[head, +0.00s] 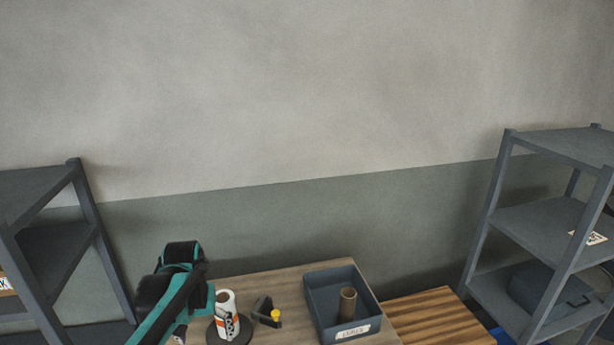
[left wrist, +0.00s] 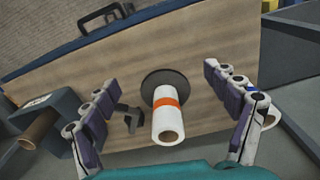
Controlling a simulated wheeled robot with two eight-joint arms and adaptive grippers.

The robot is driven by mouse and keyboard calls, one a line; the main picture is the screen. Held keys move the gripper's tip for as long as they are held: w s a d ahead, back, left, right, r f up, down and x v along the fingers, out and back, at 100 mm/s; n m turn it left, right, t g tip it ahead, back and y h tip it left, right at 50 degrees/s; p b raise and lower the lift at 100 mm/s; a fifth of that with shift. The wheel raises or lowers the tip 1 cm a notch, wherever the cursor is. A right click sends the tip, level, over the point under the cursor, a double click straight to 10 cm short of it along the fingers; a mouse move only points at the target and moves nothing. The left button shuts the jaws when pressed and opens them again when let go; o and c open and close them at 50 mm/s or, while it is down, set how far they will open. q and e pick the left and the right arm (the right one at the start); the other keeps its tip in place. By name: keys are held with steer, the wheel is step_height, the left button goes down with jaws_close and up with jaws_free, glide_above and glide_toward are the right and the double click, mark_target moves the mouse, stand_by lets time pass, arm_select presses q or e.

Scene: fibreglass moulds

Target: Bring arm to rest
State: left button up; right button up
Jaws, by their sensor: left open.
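My left arm comes into the lower left of the head view, teal and black. My left gripper (left wrist: 163,85) shows in the left wrist view with its two fingers wide apart and nothing between the pads. Beyond them a white roll with an orange band (left wrist: 168,122) stands on a dark round disc (left wrist: 160,77). The roll also shows in the head view (head: 226,304), just right of my arm, on its disc (head: 212,336). I see no contact between fingers and roll. My right gripper is in neither view.
A dark clamp-like piece with a yellow knob (head: 265,307) lies right of the roll. A labelled blue-grey bin (head: 318,325) holds a brown tube (head: 348,301). Grey shelves stand at left (head: 88,230) and right (head: 492,215). A striped wooden surface (head: 430,318) adjoins the table (head: 245,283).

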arm_select(q)
steer(key=s+d+f+t+b, duration=0.3)
steer(key=s+b, duration=0.1)
steer(key=s, duration=0.3)
steer(key=s+d+f+m+t+b, duration=0.1)
steer(key=s+d+f+t+b, duration=0.2)
steer(key=s, duration=0.5)
steer(key=shift+d+f+m+t+b, duration=0.2)
steer(key=shift+f+m+t+b, duration=0.15)
steer(key=shift+f, duration=0.3)
steer(key=shift+c, duration=0.3)
